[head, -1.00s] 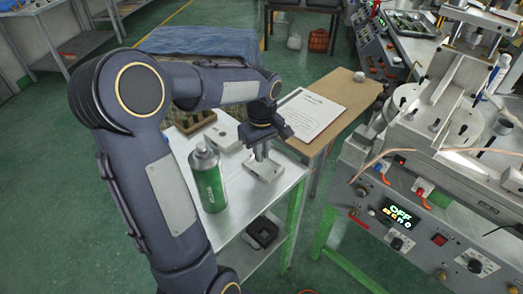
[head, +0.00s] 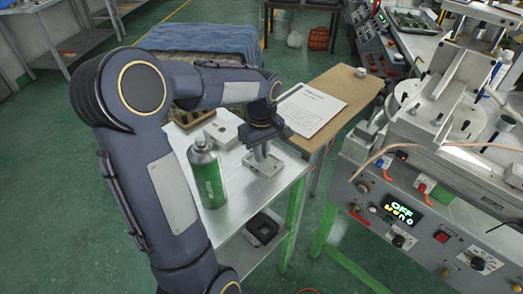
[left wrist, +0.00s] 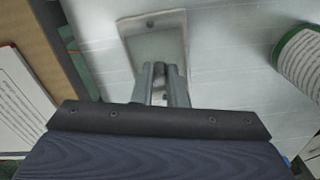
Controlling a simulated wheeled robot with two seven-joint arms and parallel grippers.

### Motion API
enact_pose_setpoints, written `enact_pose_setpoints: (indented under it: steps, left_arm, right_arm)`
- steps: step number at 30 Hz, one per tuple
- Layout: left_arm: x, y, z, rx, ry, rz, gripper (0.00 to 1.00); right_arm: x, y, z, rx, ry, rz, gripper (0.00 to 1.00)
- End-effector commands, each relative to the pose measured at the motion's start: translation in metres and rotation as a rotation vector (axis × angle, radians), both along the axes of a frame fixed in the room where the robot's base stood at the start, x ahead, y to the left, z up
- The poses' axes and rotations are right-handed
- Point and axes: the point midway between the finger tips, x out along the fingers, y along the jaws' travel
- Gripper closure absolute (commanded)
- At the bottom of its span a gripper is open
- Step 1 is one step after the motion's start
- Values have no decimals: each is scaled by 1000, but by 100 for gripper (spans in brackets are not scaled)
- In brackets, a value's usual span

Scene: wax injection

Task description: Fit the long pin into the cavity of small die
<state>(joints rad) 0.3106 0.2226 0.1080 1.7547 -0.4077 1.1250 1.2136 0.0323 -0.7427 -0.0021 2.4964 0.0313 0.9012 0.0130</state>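My left gripper (head: 262,157) points down over a pale rectangular die piece (head: 268,168) on the metal table, just right of the green spray can. In the left wrist view, the two fingers (left wrist: 162,92) are close together with a narrow gap over the grey recess of the die piece (left wrist: 128,27), which has a small hole near its far end. Something small and grey shows between the fingers; I cannot tell whether it is the long pin. Another pale block (head: 224,130) with a hole lies behind the can. My right gripper is out of view.
The green spray can (head: 207,178) stands close left of the gripper; it also shows in the left wrist view (left wrist: 301,60). A brown tray (head: 192,119) lies at the back. A printed sheet (head: 312,108) lies on the wooden board. The machine (head: 425,205) stands right.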

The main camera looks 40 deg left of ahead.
Motion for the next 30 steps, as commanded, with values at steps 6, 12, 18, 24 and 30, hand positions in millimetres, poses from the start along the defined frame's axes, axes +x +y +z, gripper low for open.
enact_pose_setpoints:
  steps: [6, 12, 18, 24, 30]
  left_arm:
    - [0, 0, 0, 0, 0, 0, 62]
    - [0, 0, 0, 0, 0, 0, 62]
    - [1, 0, 16, 2, -5, 1, 62]
    - [1, 0, 52, 1, -6, 0, 62]
    - [0, 0, 74, 1, -1, -1, 62]
  right_arm:
    - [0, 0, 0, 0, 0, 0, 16]
    - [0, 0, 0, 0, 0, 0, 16]
    - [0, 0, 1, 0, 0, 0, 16]
    - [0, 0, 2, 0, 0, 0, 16]
    - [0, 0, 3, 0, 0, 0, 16]
